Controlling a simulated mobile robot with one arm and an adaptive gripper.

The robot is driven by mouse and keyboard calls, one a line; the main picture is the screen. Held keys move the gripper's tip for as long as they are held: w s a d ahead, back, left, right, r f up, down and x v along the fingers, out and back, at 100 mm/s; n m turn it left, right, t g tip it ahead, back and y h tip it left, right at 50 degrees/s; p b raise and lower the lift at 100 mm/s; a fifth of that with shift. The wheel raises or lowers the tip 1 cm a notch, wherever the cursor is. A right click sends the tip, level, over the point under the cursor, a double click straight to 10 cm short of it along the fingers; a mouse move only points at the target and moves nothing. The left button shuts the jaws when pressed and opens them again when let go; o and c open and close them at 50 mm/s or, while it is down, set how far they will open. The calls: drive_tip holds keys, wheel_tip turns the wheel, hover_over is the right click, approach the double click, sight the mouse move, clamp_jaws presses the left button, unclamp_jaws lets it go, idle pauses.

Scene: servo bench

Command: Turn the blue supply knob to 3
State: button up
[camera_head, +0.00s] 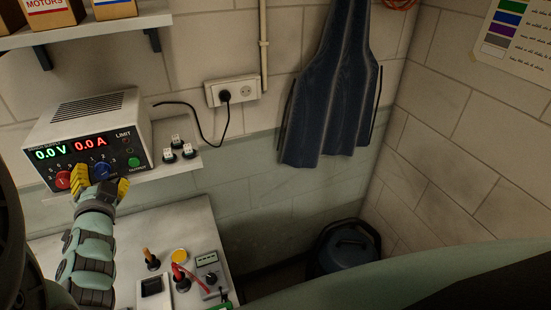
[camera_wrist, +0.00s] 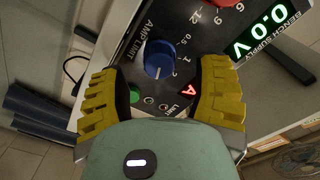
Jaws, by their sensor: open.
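The bench supply (camera_head: 88,128) is a pale box with a dark front panel on a wall shelf. Its blue knob (camera_head: 102,170) has the label AMP LIMIT beside it in the wrist view (camera_wrist: 160,56), with a number scale around it. A pale pointer line shows on the knob; the exact number it points at is hard to read. My gripper (camera_head: 101,182) is open in front of the panel, its yellow fingers either side of the blue knob. In the wrist view the fingers (camera_wrist: 160,84) stand apart from the knob, which is clear between them.
A red knob (camera_head: 63,179) sits close left of the blue one, and a green output button (camera_head: 134,162) close right. Displays read 0.0 V and 0.0 A. Small plugs (camera_head: 178,148) stand on the shelf right of the supply. A bench (camera_head: 190,222) with tools lies below.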

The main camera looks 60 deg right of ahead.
drive_tip(key=v, duration=1)
drive_tip(key=shift+s+a, duration=0.1)
